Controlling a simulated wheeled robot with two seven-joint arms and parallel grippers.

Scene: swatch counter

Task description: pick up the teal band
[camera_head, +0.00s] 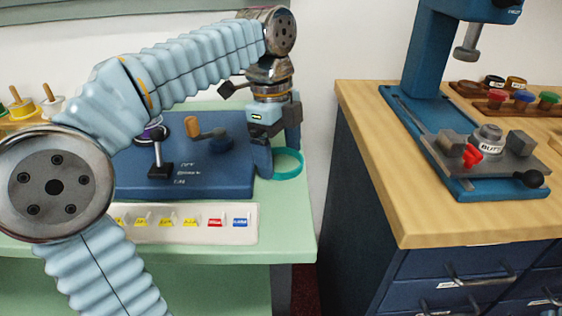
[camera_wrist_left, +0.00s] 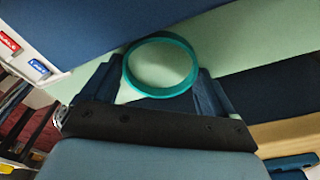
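The teal band (camera_head: 300,165) is a round ring near the right edge of the green counter (camera_head: 290,215). It also shows in the left wrist view (camera_wrist_left: 160,95), where its open middle shows pale green counter. My left gripper (camera_head: 278,161) points down over it, with its two dark blue fingers apart. In the left wrist view the fingers (camera_wrist_left: 160,75) stand on either side of the band, close to its rim. I cannot tell whether they touch it. Part of the band is hidden behind a finger in the head view. My right gripper is not in view.
A blue board (camera_head: 215,185) with a wooden-handled tool lies left of the gripper. A white strip of coloured labels (camera_head: 190,225) is in front of it. A wooden-topped cabinet (camera_head: 385,150) with a blue press stands right, across a gap.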

